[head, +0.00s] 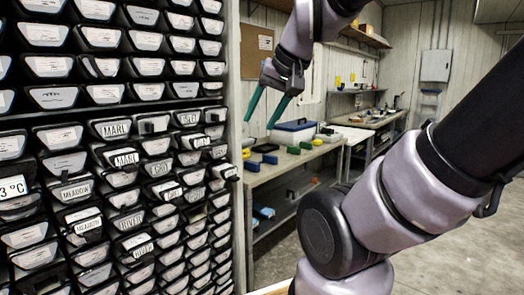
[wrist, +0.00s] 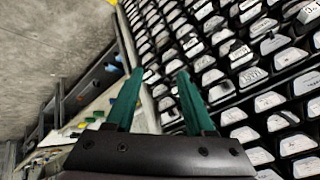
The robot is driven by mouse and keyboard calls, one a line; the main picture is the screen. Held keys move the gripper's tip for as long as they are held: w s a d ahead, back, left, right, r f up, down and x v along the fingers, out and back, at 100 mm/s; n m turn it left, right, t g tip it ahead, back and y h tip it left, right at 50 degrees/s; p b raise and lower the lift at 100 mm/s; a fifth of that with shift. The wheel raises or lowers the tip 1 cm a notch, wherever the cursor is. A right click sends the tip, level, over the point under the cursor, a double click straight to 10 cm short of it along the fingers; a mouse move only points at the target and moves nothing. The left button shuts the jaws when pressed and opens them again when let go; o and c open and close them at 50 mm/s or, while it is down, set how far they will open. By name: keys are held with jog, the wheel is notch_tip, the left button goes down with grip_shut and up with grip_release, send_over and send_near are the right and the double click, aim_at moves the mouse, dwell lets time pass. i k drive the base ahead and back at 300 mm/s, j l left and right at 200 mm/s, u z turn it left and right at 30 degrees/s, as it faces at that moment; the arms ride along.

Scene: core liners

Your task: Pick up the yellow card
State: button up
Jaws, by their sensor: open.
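I cannot make out a yellow card for certain. In the head view, small yellow pieces show on the workbench (head: 290,163), one at its near left end (head: 246,153) and one farther right (head: 317,142); their shape is too small to tell. The wrist view shows small yellow spots (wrist: 88,119) behind my left finger. My gripper (head: 261,123) has green fingers, spread apart with nothing between them. It hangs in the air by the right edge of the drawer rack, pointing down and left. In the wrist view, the fingers (wrist: 160,72) point toward the rack.
A tall rack of labelled black drawers (head: 120,130) fills the left; several drawers stick out. Blue, green and black blocks and a blue-edged box (head: 293,131) stand on the workbench. Another bench (head: 372,121) stands behind. Open concrete floor (head: 425,255) lies at right.

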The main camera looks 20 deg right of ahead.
aim_at(246, 154)
jog(key=i+l, duration=0.3)
jog(key=l, duration=0.2)
jog(key=i+l+z, duration=0.1)
jog(key=i+l, duration=0.2)
jog(key=l, duration=0.15)
jog(key=i+l, duration=0.35)
jog(key=l, duration=0.15)
jog(key=i+l+u, duration=0.1)
jog(key=i+l, duration=0.15)
jog(key=i+l+u, duration=0.25)
jog(key=i+l, duration=0.25)
jog(key=i+l+u, duration=0.15)
jog(key=l, duration=0.3)
jog(key=i+l+u, duration=0.1)
jog(key=i+l, duration=0.2)
jog(key=i+l+u, duration=0.1)
jog(key=l, duration=0.35)
jog(key=i+l+u, duration=0.15)
jog(key=l, duration=0.25)
jog(key=i+l+u, duration=0.1)
jog(key=i+l, duration=0.2)
jog(key=l, duration=0.1)
